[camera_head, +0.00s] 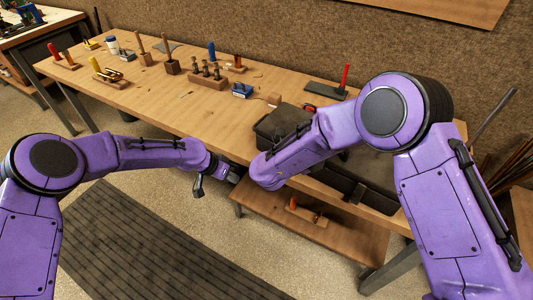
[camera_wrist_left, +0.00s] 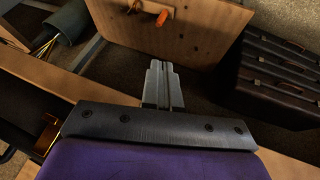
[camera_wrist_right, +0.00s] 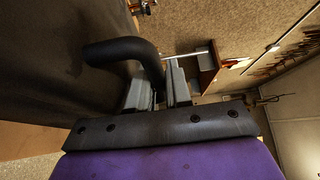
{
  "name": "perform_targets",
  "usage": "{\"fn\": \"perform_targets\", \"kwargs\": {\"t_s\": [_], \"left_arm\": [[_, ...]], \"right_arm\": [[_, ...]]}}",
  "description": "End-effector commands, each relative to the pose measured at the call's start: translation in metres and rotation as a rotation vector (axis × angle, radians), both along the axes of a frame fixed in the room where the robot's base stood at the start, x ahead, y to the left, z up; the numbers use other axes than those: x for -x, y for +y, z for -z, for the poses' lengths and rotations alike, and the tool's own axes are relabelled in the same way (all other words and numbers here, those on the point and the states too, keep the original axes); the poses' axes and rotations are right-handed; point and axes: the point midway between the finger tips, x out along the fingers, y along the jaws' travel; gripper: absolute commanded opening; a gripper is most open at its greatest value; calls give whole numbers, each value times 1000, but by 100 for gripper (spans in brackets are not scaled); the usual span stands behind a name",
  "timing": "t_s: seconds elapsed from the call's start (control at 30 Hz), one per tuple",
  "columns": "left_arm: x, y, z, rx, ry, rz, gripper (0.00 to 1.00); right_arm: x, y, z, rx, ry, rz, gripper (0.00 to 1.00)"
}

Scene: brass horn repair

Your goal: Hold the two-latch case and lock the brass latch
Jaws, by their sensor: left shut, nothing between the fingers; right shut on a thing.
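The dark case (camera_head: 375,172) lies at the right end of the workbench, partly hidden behind my right arm. It fills the left of the right wrist view (camera_wrist_right: 50,70). My right gripper (camera_wrist_right: 158,82) is shut on the case's black curved handle (camera_wrist_right: 125,52); in the head view my own arm hides it. My left gripper (camera_head: 234,174) is shut and empty near the bench's front edge, left of the case. Its closed fingers (camera_wrist_left: 163,80) show in the left wrist view. A brass-coloured piece, perhaps the latch (camera_wrist_left: 47,133), shows there at the left, apart from the fingers.
The workbench (camera_head: 190,105) carries several tools along its back and a dark grey box-like thing (camera_head: 283,122) beside my right forearm. A red-handled tool (camera_head: 345,77) stands at the back right. A lower shelf (camera_head: 340,232) sits under the front edge. Dark drawers (camera_wrist_left: 280,75) show in the left wrist view.

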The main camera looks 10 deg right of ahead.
Motion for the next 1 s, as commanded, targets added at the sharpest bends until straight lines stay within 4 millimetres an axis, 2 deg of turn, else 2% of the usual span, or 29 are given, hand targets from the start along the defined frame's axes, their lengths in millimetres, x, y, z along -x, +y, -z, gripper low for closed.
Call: {"fn": "perform_targets", "kwargs": {"t_s": [0.07,0.2,0.23,0.3,0.4,0.5,0.77,0.87,1.0], "left_arm": [[-8,-1,-30,25,76,17,0],[-23,-15,-113,77,117,102,0],[-25,-17,-129,83,116,121,0],[-27,-22,-156,94,113,155,0],[-28,-24,-177,100,109,184,0],[-27,-25,-182,102,109,193,0],[-27,-26,-181,102,109,194,0],[-26,-30,-174,100,111,194,0],[-25,-45,-154,100,112,196,0]], "right_arm": [[1,0,1,0,2,0,0],[1,0,1,0,2,0,0],[0,0,1,0,2,0,0],[0,0,1,0,2,0,0],[0,0,1,0,2,0,0],[1,0,1,0,2,0,0],[0,0,1,0,2,0,0],[0,0,1,0,2,0,0],[0,0,1,-1,1,0,0]]}}
